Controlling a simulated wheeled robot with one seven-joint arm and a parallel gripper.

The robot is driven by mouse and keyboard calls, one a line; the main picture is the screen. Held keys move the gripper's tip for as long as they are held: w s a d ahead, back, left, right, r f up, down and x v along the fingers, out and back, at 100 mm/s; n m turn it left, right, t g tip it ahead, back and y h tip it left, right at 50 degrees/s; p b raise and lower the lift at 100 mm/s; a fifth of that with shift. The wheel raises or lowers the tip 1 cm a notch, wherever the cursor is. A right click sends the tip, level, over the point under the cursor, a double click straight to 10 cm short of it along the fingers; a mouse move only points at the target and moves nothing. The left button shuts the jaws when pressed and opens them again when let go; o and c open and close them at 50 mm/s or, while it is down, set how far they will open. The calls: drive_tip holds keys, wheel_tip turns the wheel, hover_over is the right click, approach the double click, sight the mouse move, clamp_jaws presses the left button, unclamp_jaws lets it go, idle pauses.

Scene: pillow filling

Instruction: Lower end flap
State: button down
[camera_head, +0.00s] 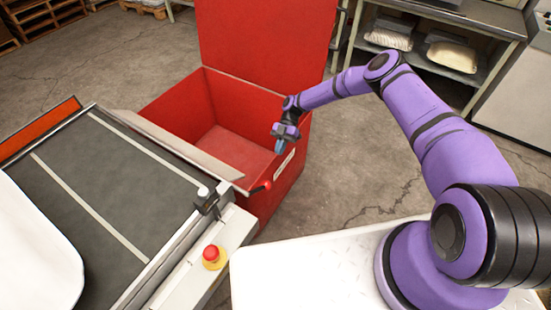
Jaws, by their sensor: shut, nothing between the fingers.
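The end flap (178,144) is a narrow grey metal plate along the end of the dark conveyor belt (120,165). It sits beside the near left rim of the red bin; its exact tilt is hard to tell. A lever with a red knob (262,187) sticks out at the flap's near end, toward the bin. My gripper (281,147) is shut and empty. It hangs over the bin's right part, above and to the right of the red knob, apart from the flap and lever.
The red bin (160,98) stands open and looks empty, its tall lid (265,40) raised behind. A red emergency button (211,254) sits on the conveyor's side rail. A white rounded thing (35,250) lies on the belt. Shelves (440,35) stand behind my arm.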

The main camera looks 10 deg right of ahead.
drive_tip(key=shift+w+d+r, duration=0.15)
drive_tip(key=shift+w+d, duration=0.25)
drive_tip(key=shift+w, duration=0.2)
drive_tip(key=shift+w+d+r, duration=0.1)
drive_tip(key=shift+w+d, duration=0.25)
drive_tip(key=shift+w, duration=0.2)
